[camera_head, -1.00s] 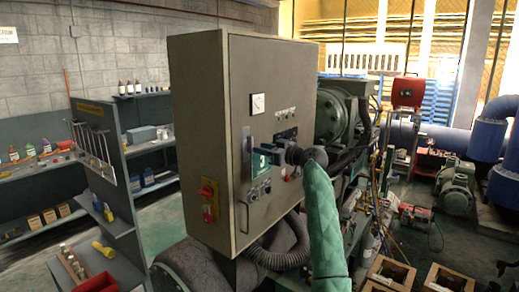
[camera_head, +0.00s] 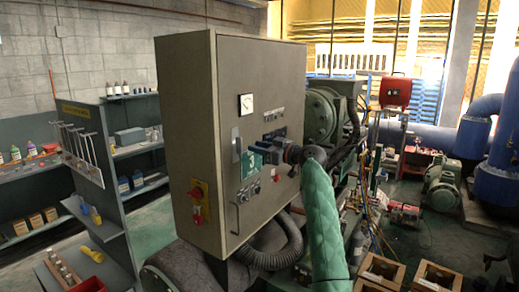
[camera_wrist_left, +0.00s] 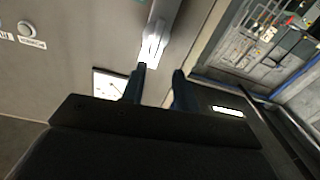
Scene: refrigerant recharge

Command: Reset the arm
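My left arm in a green sleeve rises from the bottom of the head view to the front of a grey control cabinet (camera_head: 262,75). My left gripper (camera_head: 258,149) is in front of the cabinet door, just right of the upper latch handle (camera_head: 237,143). In the left wrist view, the two dark fingers of my left gripper (camera_wrist_left: 158,88) stand apart with nothing between them. A silver handle (camera_wrist_left: 155,40) lies just beyond the fingertips; I cannot tell whether they touch it. The gripper body hides part of the door. My right gripper is not in view.
A dial gauge (camera_head: 246,103), a red and yellow switch (camera_head: 198,192) and a lower handle (camera_head: 239,216) are on the cabinet. A shelf unit (camera_head: 105,225) stands at left. Compressor machinery (camera_head: 320,115) and wooden crates (camera_head: 437,279) are at right.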

